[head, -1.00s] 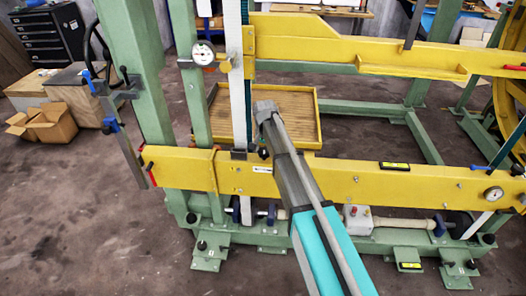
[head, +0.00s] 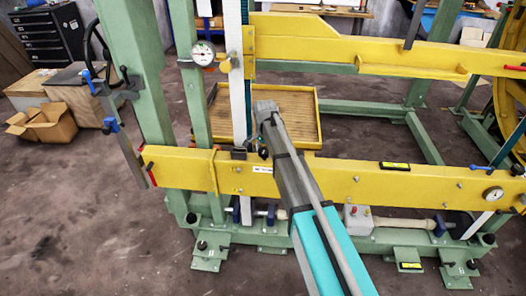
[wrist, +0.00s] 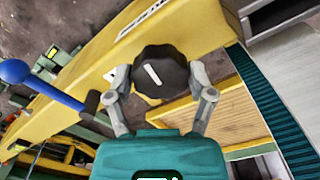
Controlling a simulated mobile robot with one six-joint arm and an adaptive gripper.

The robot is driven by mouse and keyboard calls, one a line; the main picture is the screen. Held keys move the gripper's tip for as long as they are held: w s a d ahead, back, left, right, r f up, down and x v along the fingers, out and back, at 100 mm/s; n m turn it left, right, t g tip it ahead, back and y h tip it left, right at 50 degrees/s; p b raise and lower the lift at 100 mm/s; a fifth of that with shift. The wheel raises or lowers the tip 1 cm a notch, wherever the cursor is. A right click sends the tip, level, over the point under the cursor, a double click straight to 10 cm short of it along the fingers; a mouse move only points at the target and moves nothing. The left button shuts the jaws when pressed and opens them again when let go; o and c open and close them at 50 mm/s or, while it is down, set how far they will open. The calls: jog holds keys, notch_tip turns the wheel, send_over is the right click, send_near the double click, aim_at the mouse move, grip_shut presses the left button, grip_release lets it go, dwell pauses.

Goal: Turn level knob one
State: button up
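In the wrist view a dark, round knob (wrist: 162,72) with a white line on its face sits against the yellow beam (wrist: 75,75). The line is tilted, its upper end to the left. My gripper (wrist: 160,80) has one grey finger on each side of the knob. The fingers are spread about the knob's width, with a slight gap showing at the left; contact at the right is unclear. In the head view my gripper (head: 264,108) is at the beam's left part, and the arm covers part of the beam there.
A blue-ended lever (wrist: 45,85) lies close left of my gripper in the wrist view. A toothed dark strip (wrist: 270,105) runs on the right. In the head view a wooden tray (head: 305,100) stands behind, and a dial gauge (head: 203,53) is on the green post.

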jog(key=o, duration=0.3)
jog(key=shift+r, duration=0.1)
dwell(0.3)
